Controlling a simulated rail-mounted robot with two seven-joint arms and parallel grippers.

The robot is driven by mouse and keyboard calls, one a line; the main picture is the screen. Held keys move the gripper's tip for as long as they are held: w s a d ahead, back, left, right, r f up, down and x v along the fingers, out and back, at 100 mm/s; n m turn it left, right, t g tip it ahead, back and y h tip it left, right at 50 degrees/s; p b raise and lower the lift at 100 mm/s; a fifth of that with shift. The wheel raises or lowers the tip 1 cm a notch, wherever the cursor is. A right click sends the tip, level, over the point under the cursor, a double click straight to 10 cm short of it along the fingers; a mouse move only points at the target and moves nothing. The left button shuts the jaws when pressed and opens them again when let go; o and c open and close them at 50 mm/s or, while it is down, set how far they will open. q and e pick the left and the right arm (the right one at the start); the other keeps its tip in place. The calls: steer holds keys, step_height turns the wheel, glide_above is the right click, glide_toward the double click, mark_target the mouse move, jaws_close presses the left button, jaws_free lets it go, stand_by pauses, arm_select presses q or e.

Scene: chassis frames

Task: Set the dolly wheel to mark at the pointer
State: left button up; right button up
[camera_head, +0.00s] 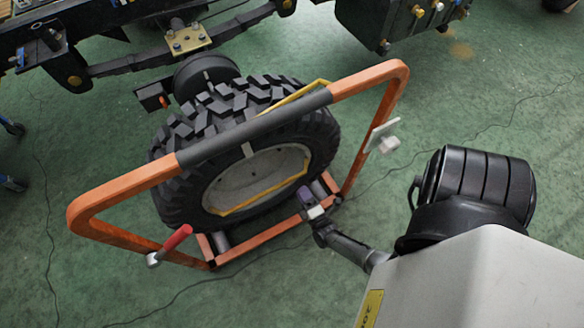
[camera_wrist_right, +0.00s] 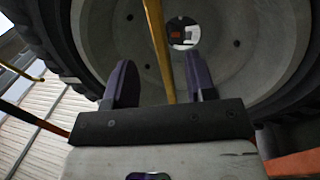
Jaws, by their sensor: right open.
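The wheel stands upright in the orange dolly (camera_head: 120,193), with a chunky black tyre (camera_head: 172,192) and a pale grey rim (camera_head: 248,180). A small pale mark (camera_head: 247,150) shows at the upper edge of the rim side. A white plate (camera_head: 380,133), perhaps the pointer, is on the dolly's right upright. A yellow bar (camera_head: 262,196) crosses the lower wheel face. My right gripper (camera_head: 312,203) is low in front of the wheel's lower right. In the right wrist view the gripper (camera_wrist_right: 161,85) is open, the yellow bar (camera_wrist_right: 157,45) passing between its fingers; contact is unclear.
A red-handled lever (camera_head: 177,238) sticks out at the dolly's lower left. A black grip bar (camera_head: 250,130) spans the dolly's top in front of the tyre. Behind are a hub drum (camera_head: 205,76) and dark chassis frame (camera_head: 125,68).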

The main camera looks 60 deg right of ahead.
steer(key=b+x, duration=0.2)
steer(key=x, duration=0.6)
steer(key=shift+d, duration=0.1)
steer(key=c, duration=0.3)
steer(key=shift+w, duration=0.1)
steer(key=c, duration=0.6)
jaws_close()
